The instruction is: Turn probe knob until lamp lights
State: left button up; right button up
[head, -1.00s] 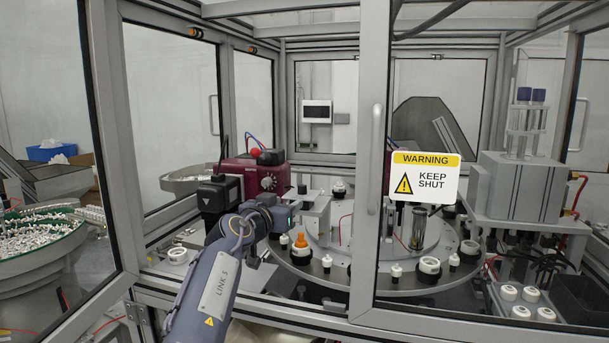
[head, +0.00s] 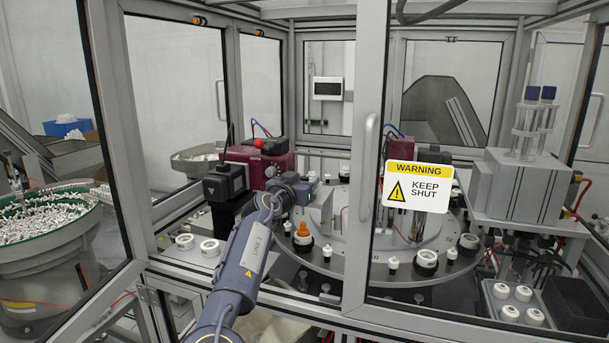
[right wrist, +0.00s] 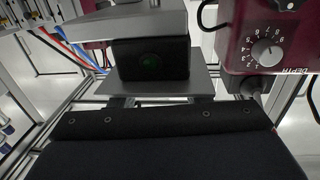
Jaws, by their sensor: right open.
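The probe knob (right wrist: 267,53) is a pale round dial on a dark red housing (right wrist: 225,40) with numbers around it and the word DEPTH below. In the head view the red housing (head: 245,157) stands behind my right arm, and the knob (head: 271,171) shows small above the wrist. My left gripper is not in view.
The round turntable (head: 350,268) carries small white and black parts and an orange piece (head: 302,231). A door frame post (head: 368,150) and a KEEP SHUT sign (head: 418,187) stand right of my arm. A bowl of white parts (head: 45,220) is outside at left.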

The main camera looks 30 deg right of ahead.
jog(key=shift+w+d, duration=0.15)
jog(key=shift+d, duration=0.05)
grip_shut()
jog(key=shift+m+g+h, duration=0.6)
jog(key=shift+m+g, duration=0.2)
jog(key=shift+g, duration=0.3)
grip_release()
